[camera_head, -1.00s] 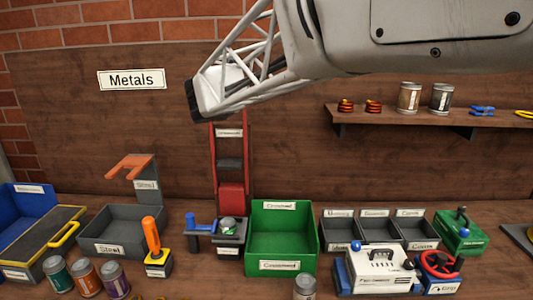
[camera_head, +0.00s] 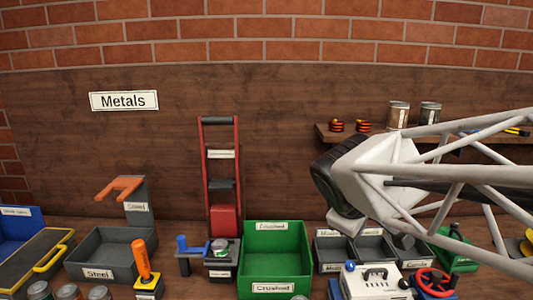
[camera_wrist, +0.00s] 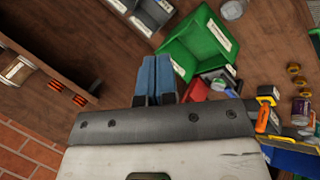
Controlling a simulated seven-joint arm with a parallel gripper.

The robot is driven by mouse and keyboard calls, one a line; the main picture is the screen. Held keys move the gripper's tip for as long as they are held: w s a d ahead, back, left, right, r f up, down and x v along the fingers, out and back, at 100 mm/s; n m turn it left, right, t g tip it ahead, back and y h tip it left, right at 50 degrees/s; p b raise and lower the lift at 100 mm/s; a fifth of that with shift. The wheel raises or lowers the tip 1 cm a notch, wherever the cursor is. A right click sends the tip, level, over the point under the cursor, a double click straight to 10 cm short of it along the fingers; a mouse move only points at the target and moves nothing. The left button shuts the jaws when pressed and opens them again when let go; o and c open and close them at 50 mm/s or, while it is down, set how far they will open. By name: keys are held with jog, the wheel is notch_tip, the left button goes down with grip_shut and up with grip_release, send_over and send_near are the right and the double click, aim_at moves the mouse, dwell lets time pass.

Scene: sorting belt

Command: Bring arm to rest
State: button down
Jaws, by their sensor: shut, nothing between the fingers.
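My gripper (camera_wrist: 155,78) shows in the wrist view as two blue fingers side by side, shut with nothing between them. It points toward the bench area beside the green Crushed bin (camera_wrist: 182,58). In the head view, my white lattice arm reaches in from the right edge, in front of the shelf and over the small grey bins. I cannot make out the fingers there. The green Crushed bin (camera_head: 302,262) stands on the bench to the left of my arm and looks empty.
A red-framed crusher (camera_head: 236,172) stands behind a can (camera_head: 219,246) in a small holder. The grey Steel bin (camera_head: 92,268) is at left. A shelf (camera_head: 325,133) holds cans and coils. A white device (camera_head: 375,286) stands below my arm.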

jog(key=s+f+m+g+y, duration=0.1)
jog(key=s+f+m, duration=0.2)
jog(key=s, duration=0.4)
jog(key=s+d+f+m+g+y, duration=0.1)
jog(key=s+f+m+y, duration=0.1)
jog(key=s+f+m, duration=0.2)
jog(key=s+m, duration=0.2)
jog(key=s, duration=0.1)
jog(key=shift+s+f+g, duration=0.25)
jog(key=shift+s+g, duration=0.15)
